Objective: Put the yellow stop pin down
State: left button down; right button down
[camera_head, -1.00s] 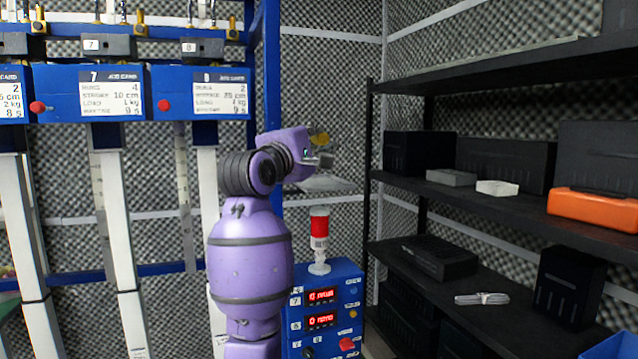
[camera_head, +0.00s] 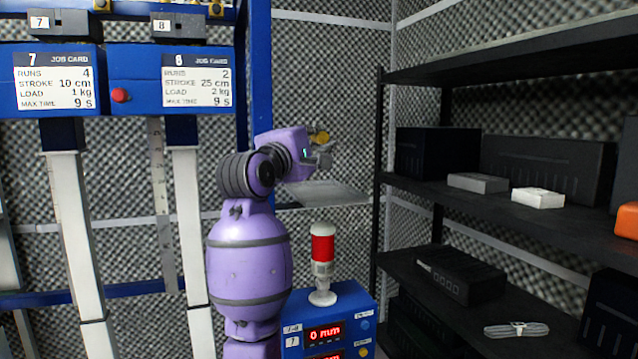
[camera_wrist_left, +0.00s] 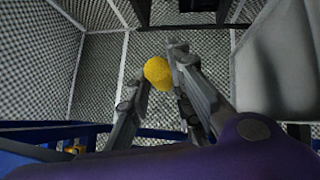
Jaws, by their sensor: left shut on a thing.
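The yellow stop pin (camera_head: 320,137) is at my left gripper (camera_head: 325,156), which is raised in front of the foam wall, left of the black shelf. In the left wrist view the pin's round yellow head (camera_wrist_left: 158,72) sits between the two fingertips of the left gripper (camera_wrist_left: 160,80). The gripper is shut on it. The rest of the pin is hidden. The gripper is above a pale flat tray (camera_head: 322,193) fixed beside the blue post, apart from it. My right gripper is in neither view.
A blue control box (camera_head: 350,318) with a red-and-white signal light (camera_head: 322,262) stands below the gripper. A black shelf (camera_head: 480,205) with boxes is at right. A blue test rig (camera_head: 140,105) with job cards 7 and 8 is at left.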

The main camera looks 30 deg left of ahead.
pick_arm(q)
jog(key=shift+s+f, duration=0.1)
jog(key=shift+f, duration=3.6)
